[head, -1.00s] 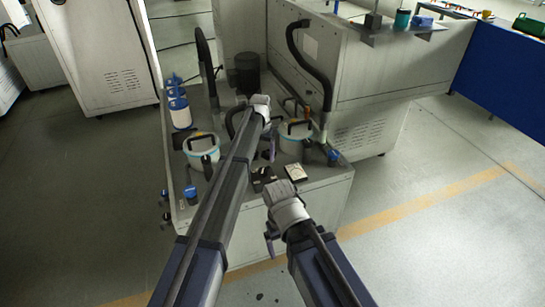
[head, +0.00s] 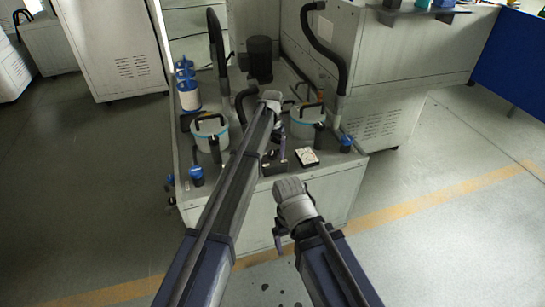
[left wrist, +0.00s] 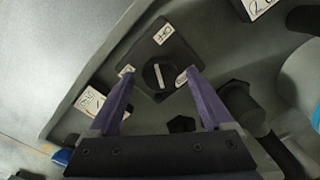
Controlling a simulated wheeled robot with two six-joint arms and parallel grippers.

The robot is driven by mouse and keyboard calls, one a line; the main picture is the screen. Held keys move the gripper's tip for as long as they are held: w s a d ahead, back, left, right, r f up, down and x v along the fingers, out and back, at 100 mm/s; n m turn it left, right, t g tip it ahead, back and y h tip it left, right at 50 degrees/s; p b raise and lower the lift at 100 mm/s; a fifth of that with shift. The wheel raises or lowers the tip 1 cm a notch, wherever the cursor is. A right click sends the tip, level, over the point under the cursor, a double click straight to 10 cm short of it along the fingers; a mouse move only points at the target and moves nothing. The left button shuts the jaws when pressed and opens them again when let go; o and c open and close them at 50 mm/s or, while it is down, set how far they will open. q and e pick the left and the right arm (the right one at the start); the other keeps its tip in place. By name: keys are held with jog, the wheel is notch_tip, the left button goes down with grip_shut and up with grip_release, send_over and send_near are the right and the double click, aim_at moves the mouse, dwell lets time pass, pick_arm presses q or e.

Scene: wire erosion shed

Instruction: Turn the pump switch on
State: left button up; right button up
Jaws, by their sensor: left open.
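The pump switch (left wrist: 145,52) is a black square plate with a round black knob and a white pointer line in the left wrist view. A white OFF label sits above the knob; the pointer line runs nearly up and down, slightly tilted. My left gripper (left wrist: 159,79) is open, its two purple fingers on either side of the knob. They partly cover small labels left and right of it. I cannot tell whether they touch the knob. In the head view my left gripper (head: 281,147) hangs over the machine's top. My right gripper (head: 280,237) is in front of the machine, its jaws unclear.
Two pale buckets, left (head: 209,128) and right (head: 306,121), stand on the machine top. A white meter (head: 307,157) lies near its front edge. Blue-topped canisters (head: 188,92) and a dark cylinder (head: 259,58) stand farther back. The floor at right is open.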

pick_arm(q)
jog(key=shift+f, duration=0.15)
grip_shut()
dwell(0.7)
